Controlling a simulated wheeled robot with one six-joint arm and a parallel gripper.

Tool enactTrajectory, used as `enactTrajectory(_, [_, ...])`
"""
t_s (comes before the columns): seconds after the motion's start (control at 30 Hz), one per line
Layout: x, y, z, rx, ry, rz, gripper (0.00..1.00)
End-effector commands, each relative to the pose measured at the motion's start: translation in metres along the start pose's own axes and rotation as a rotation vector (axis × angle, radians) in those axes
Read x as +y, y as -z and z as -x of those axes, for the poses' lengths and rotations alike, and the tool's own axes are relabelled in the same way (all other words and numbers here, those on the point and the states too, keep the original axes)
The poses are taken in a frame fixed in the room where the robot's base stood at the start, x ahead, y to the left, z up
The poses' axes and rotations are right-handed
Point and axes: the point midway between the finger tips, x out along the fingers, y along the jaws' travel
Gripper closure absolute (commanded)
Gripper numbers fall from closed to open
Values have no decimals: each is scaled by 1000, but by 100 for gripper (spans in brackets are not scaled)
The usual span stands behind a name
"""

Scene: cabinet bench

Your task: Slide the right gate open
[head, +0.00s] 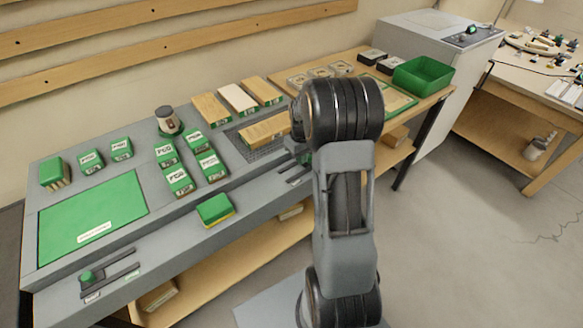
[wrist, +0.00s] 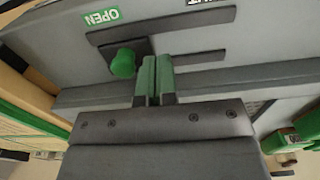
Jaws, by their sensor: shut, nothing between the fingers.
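The right gate shows in the wrist view as a dark plate (wrist: 139,46) with a round green knob (wrist: 123,64), between two dark rails (wrist: 205,57). The plate is at the rails' left end, on the side of the OPEN label (wrist: 101,17). A second label, partly cut off, is at the top, further right. My gripper (wrist: 155,82) is shut and empty, its green fingertips just right of the knob. I cannot tell whether they touch it. In the head view my arm hides most of this gate; only part of its rails (head: 297,174) shows.
A left gate with a green knob (head: 87,277) is at the bench's front left. A green and yellow block (head: 215,209) lies near the front edge. Green labelled blocks (head: 178,180), wooden boards (head: 238,98) and a green bin (head: 422,75) stand behind.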

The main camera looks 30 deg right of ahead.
Motion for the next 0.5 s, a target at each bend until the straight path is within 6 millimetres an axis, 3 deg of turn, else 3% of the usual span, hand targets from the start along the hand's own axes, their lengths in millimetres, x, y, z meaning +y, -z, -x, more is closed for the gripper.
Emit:
enactTrajectory(0.03, [0, 0, 10, 1, -1, 0, 100])
enactTrajectory(0.5, [0, 0, 58, 1, -1, 0, 100])
